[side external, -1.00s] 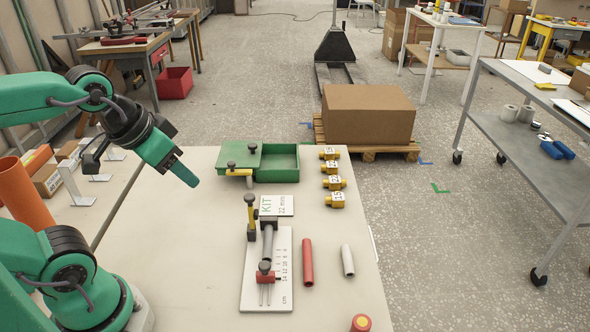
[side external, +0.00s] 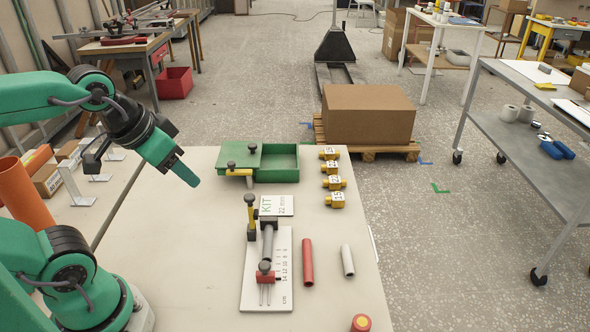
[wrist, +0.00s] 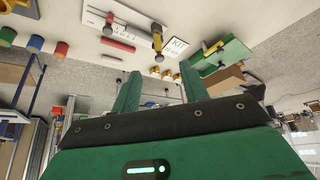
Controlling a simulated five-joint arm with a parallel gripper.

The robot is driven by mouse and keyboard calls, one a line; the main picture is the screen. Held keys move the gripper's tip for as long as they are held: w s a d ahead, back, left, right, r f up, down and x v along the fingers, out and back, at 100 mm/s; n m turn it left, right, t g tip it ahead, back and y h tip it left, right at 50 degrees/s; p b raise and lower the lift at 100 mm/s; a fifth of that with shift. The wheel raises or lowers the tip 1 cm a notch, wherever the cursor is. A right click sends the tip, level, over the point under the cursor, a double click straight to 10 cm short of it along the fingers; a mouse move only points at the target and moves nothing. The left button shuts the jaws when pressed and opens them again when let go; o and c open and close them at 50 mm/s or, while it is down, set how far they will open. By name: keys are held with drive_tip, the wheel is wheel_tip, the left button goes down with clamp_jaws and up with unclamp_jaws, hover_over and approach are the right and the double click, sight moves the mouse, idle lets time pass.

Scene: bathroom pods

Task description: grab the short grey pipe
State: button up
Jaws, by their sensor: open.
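A short light-grey pipe (side external: 347,260) lies on the pale table, right of a longer red pipe (side external: 308,262). Another, darker grey pipe (side external: 267,243) is held in the measuring fixture (side external: 254,285), left of the red pipe. My gripper (wrist: 158,82) is open and empty, with its two green fingers apart in the wrist view. In the side view it hangs above the table's left part, well left of the pipes and touching nothing. The red pipe also shows near the top of the wrist view (wrist: 117,45).
A green tray (side external: 277,165) and a KIT card (side external: 276,206) are behind the fixture. Several yellow numbered fittings (side external: 333,183) line the back right. Bare table surrounds the grey pipe.

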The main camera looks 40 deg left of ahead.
drive_tip(key=n+g, duration=0.6)
drive_tip(key=n, duration=0.3)
hover_over(267, 250)
drive_tip(key=shift+w+f, duration=0.1)
drive_tip(key=shift+f, duration=7.65)
drive_tip(key=shift+f, duration=0.1)
drive_tip(key=shift+f, duration=1.2)
drive_tip(key=shift+f, duration=0.1)
drive_tip(key=shift+f, duration=2.5)
